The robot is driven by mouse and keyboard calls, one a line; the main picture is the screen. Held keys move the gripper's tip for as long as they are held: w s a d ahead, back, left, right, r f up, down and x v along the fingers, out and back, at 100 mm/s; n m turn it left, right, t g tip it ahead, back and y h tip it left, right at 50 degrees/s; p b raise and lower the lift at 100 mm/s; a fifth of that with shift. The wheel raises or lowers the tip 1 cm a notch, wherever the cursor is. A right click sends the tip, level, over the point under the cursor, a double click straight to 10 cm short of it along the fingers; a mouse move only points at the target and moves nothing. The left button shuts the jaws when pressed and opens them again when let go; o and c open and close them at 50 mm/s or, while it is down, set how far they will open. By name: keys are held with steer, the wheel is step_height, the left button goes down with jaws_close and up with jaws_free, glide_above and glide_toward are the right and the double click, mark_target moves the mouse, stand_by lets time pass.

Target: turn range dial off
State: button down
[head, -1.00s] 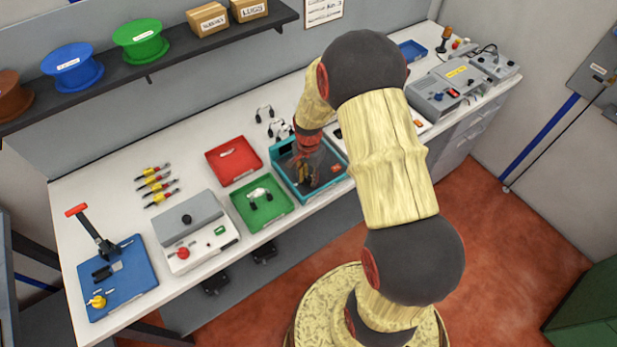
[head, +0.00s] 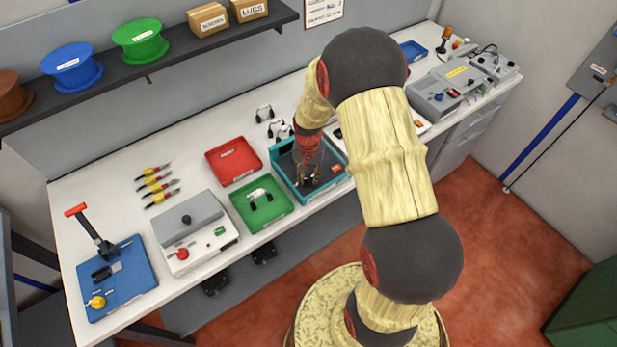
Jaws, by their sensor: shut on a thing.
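My gripper (head: 309,182) points down into the teal tray (head: 317,197), which has a dark floor. Its fingers are shut on a small dark thing low in the tray, too small and too covered to name. I cannot tell whether it is the range dial.
A green tray (head: 278,221) and a red tray (head: 249,172) stand left of the teal tray. Yellow-and-red hand tools (head: 158,185) and a blue base with a lever (head: 135,288) lie further left. A shelf with spools (head: 141,42) hangs above the bench.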

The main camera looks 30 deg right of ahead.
mark_target(308, 178)
steer(key=c, duration=1.5)
jaws_free()
steer(key=shift+r, duration=0.15)
step_height(308, 178, up, 12)
steer(key=shift+f, duration=0.1)
